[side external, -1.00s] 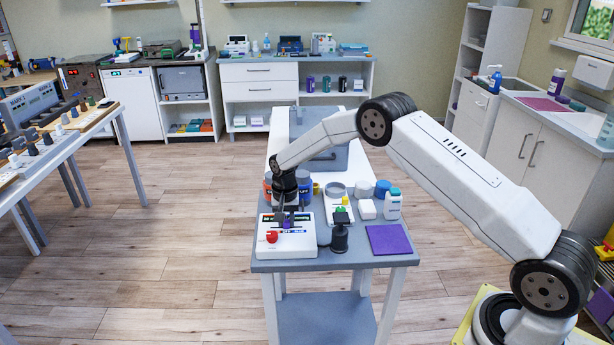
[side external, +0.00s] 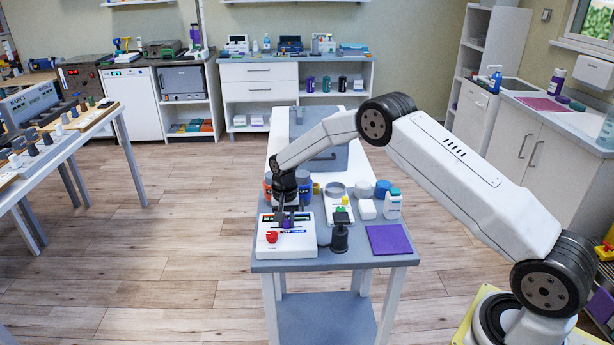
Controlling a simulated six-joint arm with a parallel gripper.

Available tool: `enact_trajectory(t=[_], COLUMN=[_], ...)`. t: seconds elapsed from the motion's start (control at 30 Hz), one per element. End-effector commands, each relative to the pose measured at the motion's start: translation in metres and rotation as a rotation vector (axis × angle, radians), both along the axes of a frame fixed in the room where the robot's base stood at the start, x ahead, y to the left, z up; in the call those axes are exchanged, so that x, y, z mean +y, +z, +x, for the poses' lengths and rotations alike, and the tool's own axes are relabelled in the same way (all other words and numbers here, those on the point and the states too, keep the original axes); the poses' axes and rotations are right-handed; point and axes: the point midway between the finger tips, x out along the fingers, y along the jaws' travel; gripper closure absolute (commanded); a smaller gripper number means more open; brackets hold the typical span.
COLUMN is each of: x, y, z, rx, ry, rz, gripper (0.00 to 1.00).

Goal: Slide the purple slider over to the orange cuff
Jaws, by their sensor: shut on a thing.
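The white slider box (side external: 303,246) stands at the front left of the small grey table, with a dark slotted strip on top and a red knob (side external: 271,237) at its front left. My gripper (side external: 286,219) points down over the box and is shut on the purple slider (side external: 287,225), which shows small and partly hidden between the dark fingers. The orange cuff is too small to make out on the box. Some orange shows on a jar (side external: 267,188) behind it, left of my wrist.
A black clamp-like stand (side external: 340,236) stands just right of the box, with a purple mat (side external: 389,239) further right. A white bottle (side external: 393,204), blue-lidded tubs and a grey ring (side external: 335,189) stand behind. The floor left of the table is clear.

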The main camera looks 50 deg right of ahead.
Motion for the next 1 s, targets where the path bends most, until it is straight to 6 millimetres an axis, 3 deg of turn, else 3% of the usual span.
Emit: enact_trajectory(t=[0.6, 0.93, 0.97, 1.0], x=[0.027, 0.030, 0.030, 0.030], y=[0.001, 0.002, 0.002, 0.002], z=[0.028, 0.031, 0.031, 0.030], rx=[-0.003, -0.011, -0.011, -0.011], ry=[0.001, 0.001, 0.001, 0.001], rz=[0.000, 0.001, 0.002, 0.002], gripper=[1.00, 1.00, 0.61, 0.48])
